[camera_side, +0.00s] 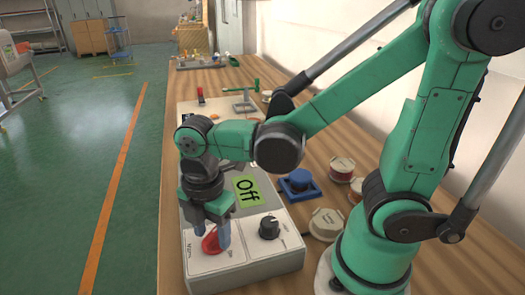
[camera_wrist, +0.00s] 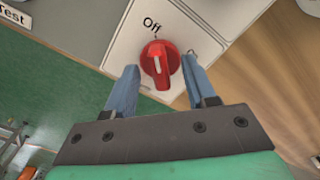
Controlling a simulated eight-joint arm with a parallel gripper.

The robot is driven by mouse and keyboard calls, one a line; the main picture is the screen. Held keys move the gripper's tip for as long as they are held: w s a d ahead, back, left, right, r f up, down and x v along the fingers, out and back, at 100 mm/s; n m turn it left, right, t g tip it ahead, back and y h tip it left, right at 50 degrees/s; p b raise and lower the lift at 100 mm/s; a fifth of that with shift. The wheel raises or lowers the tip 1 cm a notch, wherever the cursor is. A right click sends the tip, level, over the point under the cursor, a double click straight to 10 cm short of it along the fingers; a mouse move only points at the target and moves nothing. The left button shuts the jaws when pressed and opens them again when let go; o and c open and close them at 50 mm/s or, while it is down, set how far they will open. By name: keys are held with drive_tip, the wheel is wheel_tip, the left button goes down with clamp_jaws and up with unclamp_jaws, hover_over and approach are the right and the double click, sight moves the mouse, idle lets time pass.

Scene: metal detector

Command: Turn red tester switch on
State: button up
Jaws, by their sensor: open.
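The red tester switch (camera_wrist: 160,64) is a round red knob with a raised grip and a white line on it. It sits on a white panel (camera_wrist: 118,50), and the word "Off" is printed above it in the wrist view. In the side view the red switch (camera_side: 211,241) is at the near end of the white control box (camera_side: 262,262), partly hidden by a finger. My gripper (camera_wrist: 159,78) is open, its two blue fingers on either side of the red knob. I cannot tell whether they touch it. My gripper also shows in the side view (camera_side: 210,235), pointing down.
A blue button (camera_side: 299,182) and round white-topped parts (camera_side: 327,224) lie on the wooden table. Green floor (camera_side: 70,180) is to the left.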

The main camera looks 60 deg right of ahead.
clamp_jaws()
drive_tip(key=shift+m, duration=0.3)
drive_tip(key=m, duration=0.3)
drive_tip(key=shift+m, duration=0.3)
drive_tip(key=m, duration=0.4)
drive_tip(key=shift+m, duration=0.3)
drive_tip(key=m, duration=0.4)
drive_tip(key=shift+m, duration=2.5)
